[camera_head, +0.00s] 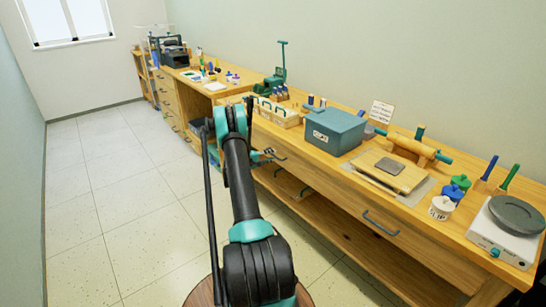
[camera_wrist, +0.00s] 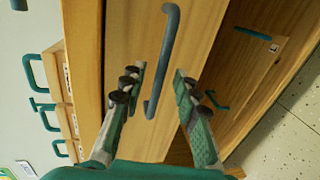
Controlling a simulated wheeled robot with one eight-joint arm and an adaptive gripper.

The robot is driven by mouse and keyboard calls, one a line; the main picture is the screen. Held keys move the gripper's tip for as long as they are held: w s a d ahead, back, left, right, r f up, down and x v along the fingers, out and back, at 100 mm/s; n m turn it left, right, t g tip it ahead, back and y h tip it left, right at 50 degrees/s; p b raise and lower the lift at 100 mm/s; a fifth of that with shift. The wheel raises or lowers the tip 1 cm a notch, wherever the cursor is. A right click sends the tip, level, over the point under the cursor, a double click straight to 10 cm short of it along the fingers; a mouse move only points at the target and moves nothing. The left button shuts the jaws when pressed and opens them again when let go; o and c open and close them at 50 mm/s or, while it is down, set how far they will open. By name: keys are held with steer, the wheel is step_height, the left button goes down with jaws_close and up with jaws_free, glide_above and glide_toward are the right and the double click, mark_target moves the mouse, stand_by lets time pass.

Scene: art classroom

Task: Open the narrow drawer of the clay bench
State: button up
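The clay bench (camera_head: 345,165) is a long wooden bench along the right wall. Its narrow drawer front (camera_wrist: 195,35) fills the middle of the wrist view and looks shut. Its blue-teal bar handle (camera_wrist: 166,60) stands out from the wood. My gripper (camera_wrist: 158,74) is open, one finger on each side of the handle's lower part. The fingers look apart from the bar; I cannot tell how deep they reach over it. In the head view my arm hides most of the gripper, and a handle (camera_head: 276,154) shows just right of it.
A wider drawer's blue handle (camera_head: 380,223) is farther right on the bench front. The floor (camera_head: 110,200) at left is clear.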

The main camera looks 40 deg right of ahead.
steer(key=shift+x, duration=1)
jaws_close()
steer(key=shift+a, duration=0.1)
